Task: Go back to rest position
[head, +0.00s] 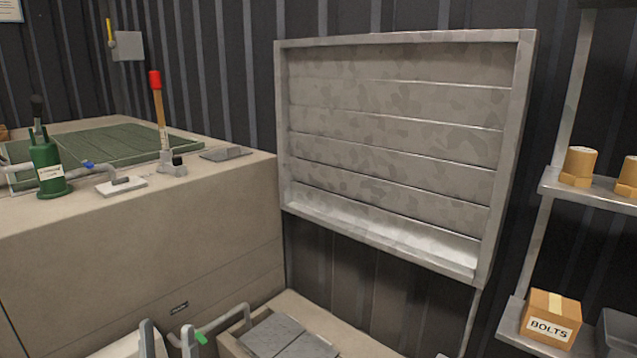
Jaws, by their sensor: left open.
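What looks like my left gripper (167,332) is at the bottom edge of the head view, left of the middle. Only its two upright grey fingertips show, standing apart with a gap between them; the rest is cut off by the frame. I see nothing held between them. It is low, in front of the beige cabinet (130,262). A bent grey pipe (232,316) with a small green part shows just right of it; whether they touch I cannot tell. My right gripper is not in view.
On the cabinet stand a green pump-like bottle (46,165), a red-topped lever (158,110) and a blue-marked pipe (90,168). A grey slatted panel (395,125) hangs on the dark wall. A low bin (290,340) lies below. Right shelves hold a BOLTS box (550,318).

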